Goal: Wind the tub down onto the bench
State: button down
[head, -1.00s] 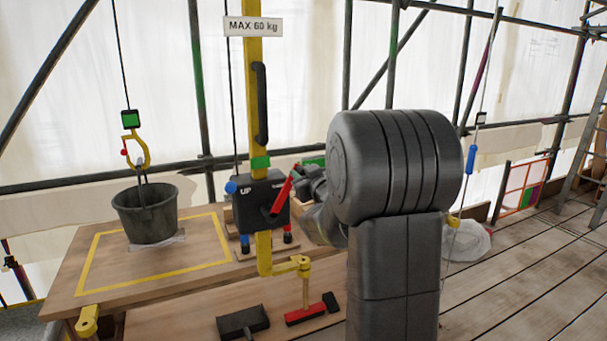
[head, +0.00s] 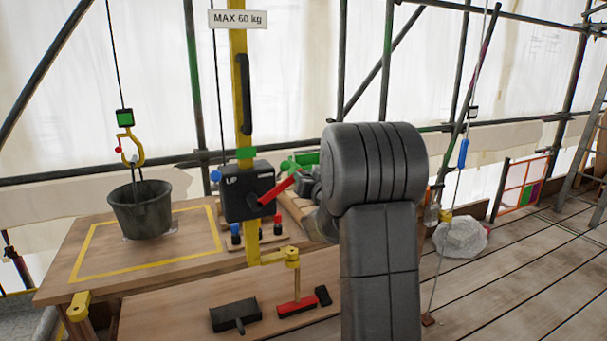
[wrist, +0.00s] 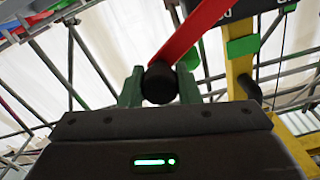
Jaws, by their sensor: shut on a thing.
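The dark grey tub (head: 142,212) hangs upright from a yellow hook (head: 130,148) on a cable, inside the yellow outline on the bench (head: 90,283). Its base is at or very near the bench top; I cannot tell whether it touches. The black winch box (head: 247,190), marked UP, sits on a yellow post and carries a red crank (head: 280,189). In the wrist view my gripper (wrist: 160,88) is shut on the black knob (wrist: 159,82) at the end of the red crank (wrist: 196,28). In the head view my arm hides most of the gripper.
A black brush-like tool (head: 235,315) and a red-headed tool (head: 297,305) lie on the lower board. Small red and blue items stand by the post. A "MAX 60 kg" sign (head: 238,18) is above. Scaffold poles stand behind; open plank floor lies to the right.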

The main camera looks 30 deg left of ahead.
notch_tip(320, 180, down, 19)
jog(key=s+a+m+b, duration=0.1)
jog(key=m+b, duration=0.9)
jog(key=m, duration=0.4)
jog(key=s+a+f+m+b, duration=0.3)
jog(key=s+a+m+b, duration=0.9)
jog(key=s+m+b, duration=0.3)
jog(key=shift+a+f, duration=0.3)
jog(key=shift+f, duration=0.05)
jog(key=c, duration=1.1)
grip_release()
jog(key=shift+o, duration=0.2)
jog(key=shift+r, duration=0.1)
